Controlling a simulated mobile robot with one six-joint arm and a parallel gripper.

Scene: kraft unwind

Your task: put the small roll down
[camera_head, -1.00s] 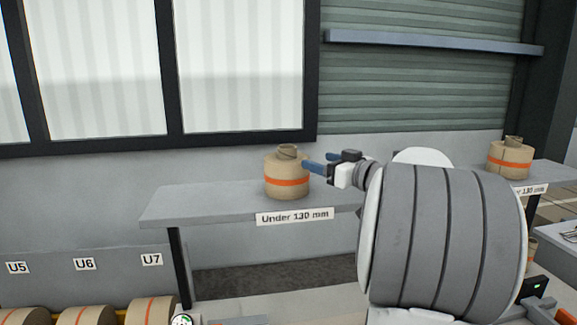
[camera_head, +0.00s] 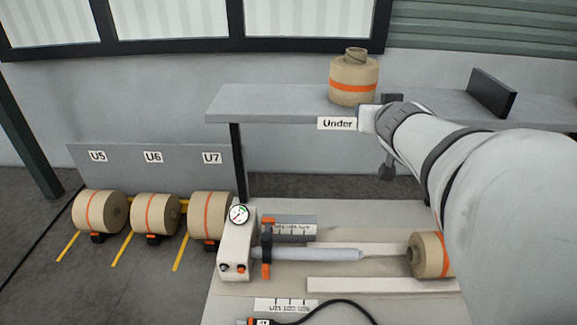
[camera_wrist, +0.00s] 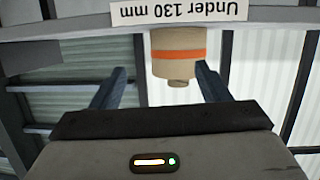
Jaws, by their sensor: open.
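The small roll (camera_head: 353,76) is tan with an orange band. It stands upright on the grey shelf (camera_head: 270,102) whose front label (camera_head: 337,123) reads "Under" in the head view, the rest being hidden by my arm. In the wrist view, which is upside down, the roll (camera_wrist: 178,60) sits on the shelf behind the "Under 130 mm" label (camera_wrist: 180,10). My gripper (camera_wrist: 160,82) is open and empty, its blue fingers apart and clear of the roll. In the head view my arm hides most of the gripper, in front of the shelf.
Below the shelf is a bench with a gauge unit (camera_head: 238,240), a pale shaft (camera_head: 320,255) and another banded roll (camera_head: 428,255). Rolls lie on the floor at left under labels U5 to U7. A dark upright plate (camera_head: 490,92) stands on the shelf at right.

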